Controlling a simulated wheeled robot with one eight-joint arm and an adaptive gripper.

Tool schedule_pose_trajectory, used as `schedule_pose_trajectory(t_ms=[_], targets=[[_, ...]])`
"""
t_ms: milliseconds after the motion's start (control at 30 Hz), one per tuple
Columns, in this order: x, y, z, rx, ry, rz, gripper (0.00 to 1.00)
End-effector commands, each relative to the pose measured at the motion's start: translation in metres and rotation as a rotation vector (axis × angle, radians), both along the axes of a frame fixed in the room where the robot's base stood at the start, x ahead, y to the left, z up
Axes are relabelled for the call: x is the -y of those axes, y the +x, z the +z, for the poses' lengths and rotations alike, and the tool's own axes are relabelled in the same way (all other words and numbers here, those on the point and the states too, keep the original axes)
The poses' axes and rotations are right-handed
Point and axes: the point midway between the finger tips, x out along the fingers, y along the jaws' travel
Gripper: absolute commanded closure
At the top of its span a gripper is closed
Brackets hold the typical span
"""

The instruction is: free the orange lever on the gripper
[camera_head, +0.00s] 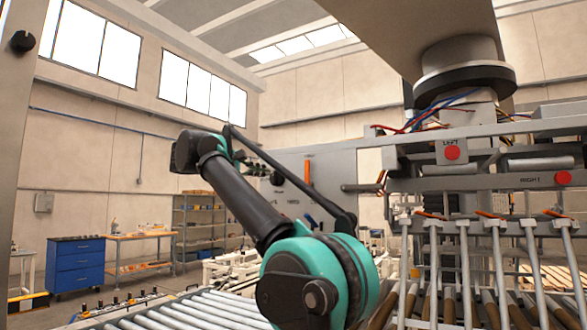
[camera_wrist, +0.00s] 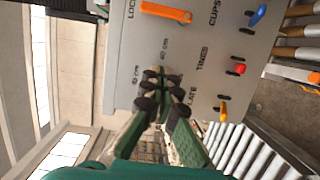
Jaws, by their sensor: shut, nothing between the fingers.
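The palletizer's gripper carries a grey panel (camera_head: 335,170) with several levers. The large orange lever (camera_head: 307,171) stands upright on the panel in the head view. In the wrist view this orange lever (camera_wrist: 166,12) lies across the top, beside the partly cut-off word LOCK. My gripper (camera_wrist: 160,80) is shut and empty, its dark fingertips in front of the panel, apart from the orange lever. In the head view my gripper (camera_head: 270,176) is small, left of the lever, and partly hidden by my arm.
The panel also has a blue lever (camera_wrist: 258,15) by CUPS, a red knob (camera_wrist: 239,69) by TINES and a yellow-orange lever (camera_wrist: 223,112) by PLATE. Red buttons labelled LEFT (camera_head: 452,152) and RIGHT (camera_head: 562,178) sit on the right. Metal tines (camera_head: 465,265) hang below; a roller conveyor (camera_head: 190,312) lies below left.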

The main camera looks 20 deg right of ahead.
Motion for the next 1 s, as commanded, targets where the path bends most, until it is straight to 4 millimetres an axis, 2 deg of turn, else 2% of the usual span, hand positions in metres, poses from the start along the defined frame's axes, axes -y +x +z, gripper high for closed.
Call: schedule_pose_trajectory(t_ms=[33,167,567,767,1000], targets=[[-0.002,-0.002,0.009,0.006,-0.016,-0.001,1.00],[-0.003,-0.004,0.020,0.013,-0.037,-0.004,1.00],[0.001,-0.003,0.020,0.013,-0.037,-0.006,1.00],[0.025,0.007,0.020,0.013,-0.037,-0.009,1.00],[0.069,0.026,0.020,0.013,-0.037,-0.009,1.00]])
